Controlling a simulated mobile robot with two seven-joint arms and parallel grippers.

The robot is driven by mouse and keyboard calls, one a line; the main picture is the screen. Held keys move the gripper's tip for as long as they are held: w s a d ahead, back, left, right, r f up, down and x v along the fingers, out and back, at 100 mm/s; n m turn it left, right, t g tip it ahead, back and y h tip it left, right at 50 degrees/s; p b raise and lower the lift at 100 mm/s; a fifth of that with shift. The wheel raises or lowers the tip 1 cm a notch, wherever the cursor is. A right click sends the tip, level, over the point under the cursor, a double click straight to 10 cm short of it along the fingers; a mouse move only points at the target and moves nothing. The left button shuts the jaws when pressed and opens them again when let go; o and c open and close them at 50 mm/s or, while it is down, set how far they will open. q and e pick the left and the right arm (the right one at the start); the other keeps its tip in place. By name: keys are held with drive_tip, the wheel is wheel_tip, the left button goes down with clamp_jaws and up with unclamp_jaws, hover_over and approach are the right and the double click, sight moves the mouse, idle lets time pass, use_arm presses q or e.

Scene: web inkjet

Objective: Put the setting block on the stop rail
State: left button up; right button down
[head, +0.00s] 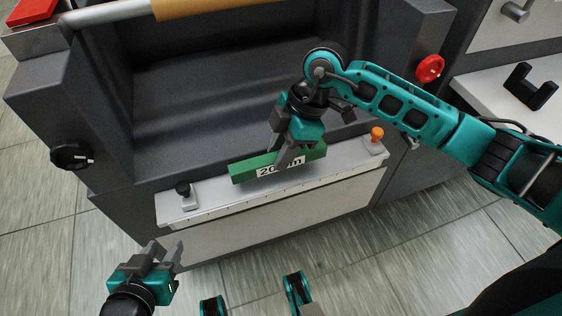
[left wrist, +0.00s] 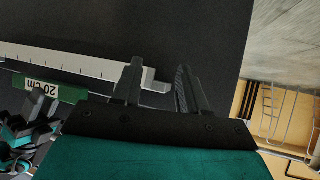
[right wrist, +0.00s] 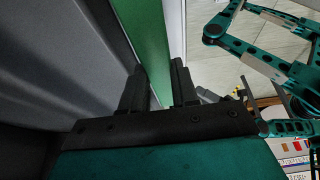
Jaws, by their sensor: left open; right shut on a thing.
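The setting block is a long green bar (head: 250,168) with a white "20 cm" label, in the middle of the head view. My right gripper (head: 290,160) is shut on it near its middle. The block also shows in the right wrist view (right wrist: 148,40) between the fingers, and in the left wrist view (left wrist: 62,91). The stop rail is a pale strip with a scale (head: 215,208), directly below the block in the head view; whether the two touch, I cannot tell. My left gripper (head: 163,250) is open and empty, in front of the rail's left end.
A black knob stop (head: 183,189) stands at the rail's left end and an orange knob stop (head: 377,135) at its right end. The dark machine body rises behind, with a black knob (head: 72,156) and a red knob (head: 430,69). A black bracket (head: 530,87) lies on a white surface at right.

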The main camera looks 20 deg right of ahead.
wheel_tip(320, 180, down, 3)
drive_tip(key=shift+f+b, duration=0.15)
drive_tip(key=shift+b, duration=0.25)
drive_tip(key=c, duration=1.1)
unclamp_jaws()
drive_tip(key=shift+f, duration=0.1)
use_arm(q)
drive_tip(key=shift+w+d, duration=0.15)
drive_tip(key=shift+d, duration=0.1)
use_arm(e)
drive_tip(key=shift+o, duration=0.2)
drive_tip(key=shift+d+r+p, duration=0.2)
drive_tip(key=shift+r+p, duration=0.1)
drive_tip(key=shift+r, duration=0.2)
drive_tip(key=p+v, duration=0.3)
drive_tip(key=v, duration=0.7)
drive_tip(key=shift+d+r, duration=0.1)
drive_tip(key=shift+r, duration=0.15)
use_arm(q)
drive_tip(key=shift+s+a+r, duration=0.25)
drive_tip(key=shift+a+r, duration=0.45)
drive_tip(key=shift+r, duration=0.15)
use_arm(e)
drive_tip(key=shift+d+r, duration=0.15)
drive_tip(key=shift+r, duration=0.1)
